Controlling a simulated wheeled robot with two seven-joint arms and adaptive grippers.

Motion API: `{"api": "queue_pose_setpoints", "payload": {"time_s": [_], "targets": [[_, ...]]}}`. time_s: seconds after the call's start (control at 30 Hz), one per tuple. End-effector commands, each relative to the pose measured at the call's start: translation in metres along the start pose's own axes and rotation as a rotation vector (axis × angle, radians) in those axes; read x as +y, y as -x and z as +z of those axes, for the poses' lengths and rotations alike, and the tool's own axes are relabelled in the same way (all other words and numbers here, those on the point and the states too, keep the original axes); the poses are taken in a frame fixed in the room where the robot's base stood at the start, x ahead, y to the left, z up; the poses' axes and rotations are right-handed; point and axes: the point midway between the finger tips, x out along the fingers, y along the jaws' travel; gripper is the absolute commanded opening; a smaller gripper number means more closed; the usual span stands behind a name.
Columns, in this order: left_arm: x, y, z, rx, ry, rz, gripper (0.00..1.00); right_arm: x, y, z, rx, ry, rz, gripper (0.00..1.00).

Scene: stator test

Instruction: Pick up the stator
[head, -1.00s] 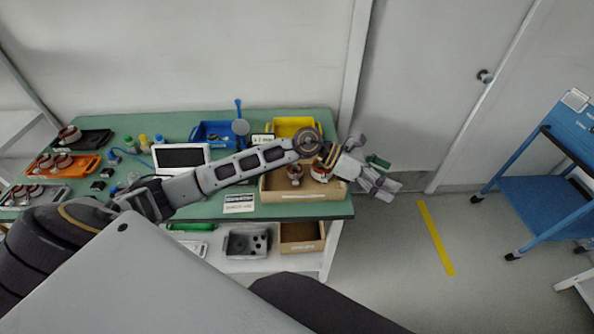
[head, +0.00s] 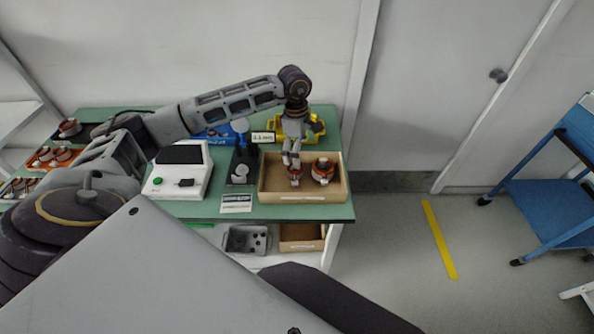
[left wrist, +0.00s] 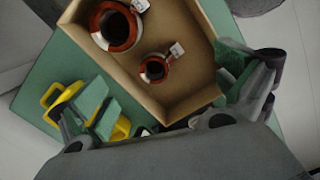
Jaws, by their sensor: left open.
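Two copper-red ring-shaped stators with white tags lie in the cardboard-brown box (head: 331,196). The larger stator (head: 323,171) is on the right in the head view, and it shows at the top of the left wrist view (left wrist: 116,28). The smaller stator (head: 294,181) is on the left, and it shows near the centre of the left wrist view (left wrist: 154,69). My left gripper (head: 291,160) points down over the box, above the smaller stator and partly in front of it. Its fingers are wide apart and empty in the left wrist view (left wrist: 168,88). My right gripper is out of view.
A white device with a dark screen (head: 182,175) and a dark stand (head: 242,165) are left of the box on the green table (head: 300,212). Yellow (head: 313,124) and blue bins stand behind. Orange (head: 45,158) and other trays hold more stators at the far left.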

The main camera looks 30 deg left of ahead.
Motion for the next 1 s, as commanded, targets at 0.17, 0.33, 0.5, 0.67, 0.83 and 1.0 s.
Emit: {"api": "queue_pose_setpoints", "payload": {"time_s": [0.17,0.33,0.5,0.67,0.83,1.0], "targets": [[0.003,0.008,-0.024,0.079,0.003,-0.001,1.0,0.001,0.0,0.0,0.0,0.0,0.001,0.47],[0.003,0.009,-0.026,0.085,0.003,-0.002,1.0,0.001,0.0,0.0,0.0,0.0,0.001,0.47],[0.003,0.008,-0.026,0.084,0.004,-0.002,1.0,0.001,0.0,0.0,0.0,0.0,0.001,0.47],[0.003,0.003,-0.026,0.083,0.004,-0.003,1.0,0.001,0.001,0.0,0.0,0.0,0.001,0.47],[0.003,-0.014,-0.028,0.083,0.005,-0.004,1.0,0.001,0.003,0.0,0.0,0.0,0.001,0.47],[0.003,-0.036,-0.029,0.082,0.004,-0.005,1.0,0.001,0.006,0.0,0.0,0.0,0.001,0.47]]}}
